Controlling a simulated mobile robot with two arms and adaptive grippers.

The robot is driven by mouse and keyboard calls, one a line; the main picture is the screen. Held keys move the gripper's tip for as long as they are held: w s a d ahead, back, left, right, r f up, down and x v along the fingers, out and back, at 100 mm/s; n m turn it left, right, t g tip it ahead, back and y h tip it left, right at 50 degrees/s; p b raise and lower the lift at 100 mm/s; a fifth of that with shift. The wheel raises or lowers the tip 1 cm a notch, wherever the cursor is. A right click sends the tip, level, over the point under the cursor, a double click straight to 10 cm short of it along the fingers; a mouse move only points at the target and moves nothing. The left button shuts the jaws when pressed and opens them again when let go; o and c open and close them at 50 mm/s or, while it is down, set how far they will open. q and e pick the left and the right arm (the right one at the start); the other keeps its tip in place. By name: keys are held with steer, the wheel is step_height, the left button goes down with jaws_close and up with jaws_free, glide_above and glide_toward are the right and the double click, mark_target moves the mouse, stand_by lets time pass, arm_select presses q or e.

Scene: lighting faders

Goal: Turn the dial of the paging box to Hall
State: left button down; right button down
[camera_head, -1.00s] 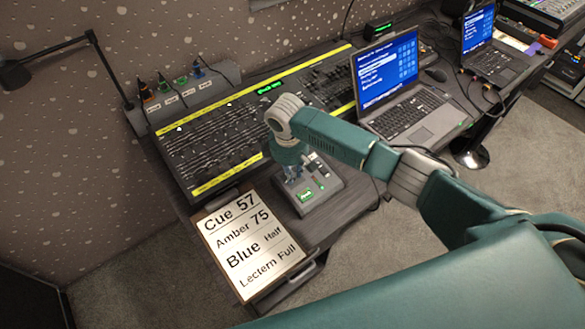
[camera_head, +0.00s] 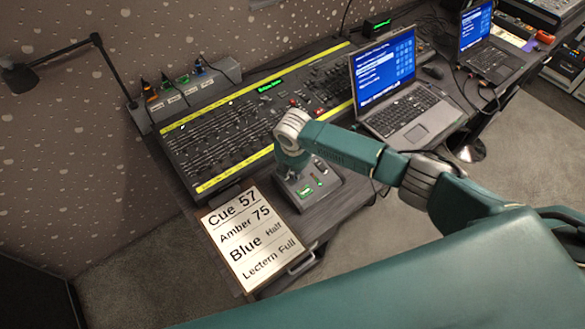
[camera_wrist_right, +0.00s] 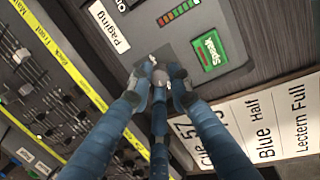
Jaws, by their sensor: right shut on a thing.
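The paging box (camera_head: 325,188) is a small grey unit at the front edge of the desk, below the fader console. In the right wrist view its face (camera_wrist_right: 240,78) shows a white Paging label (camera_wrist_right: 108,25), a green Speak button (camera_wrist_right: 209,50) and a row of coloured lights. My right gripper (camera_wrist_right: 160,78) is shut around the small grey dial (camera_wrist_right: 160,76), its blue fingers on several sides. In the head view this gripper (camera_head: 292,178) is low over the box's left part. The dial's pointer and position lettering are hidden or unreadable. My left gripper is out of view.
The fader console (camera_head: 225,135) with yellow strips lies behind the box. A cue sheet board (camera_head: 250,240) lies at the desk's front left. An open laptop (camera_head: 410,105) stands to the right. A desk lamp (camera_head: 75,48) is at the far left.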

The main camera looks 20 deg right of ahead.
steer(key=shift+d+n, duration=0.1)
steer(key=shift+n, duration=1.5)
steer(key=shift+y, duration=0.3)
steer(key=c, duration=1.6)
jaws_free()
steer(key=shift+r, duration=0.2)
steer(key=v, duration=1.1)
steer(key=shift+s+r, duration=0.2)
steer(key=shift+s, duration=0.15)
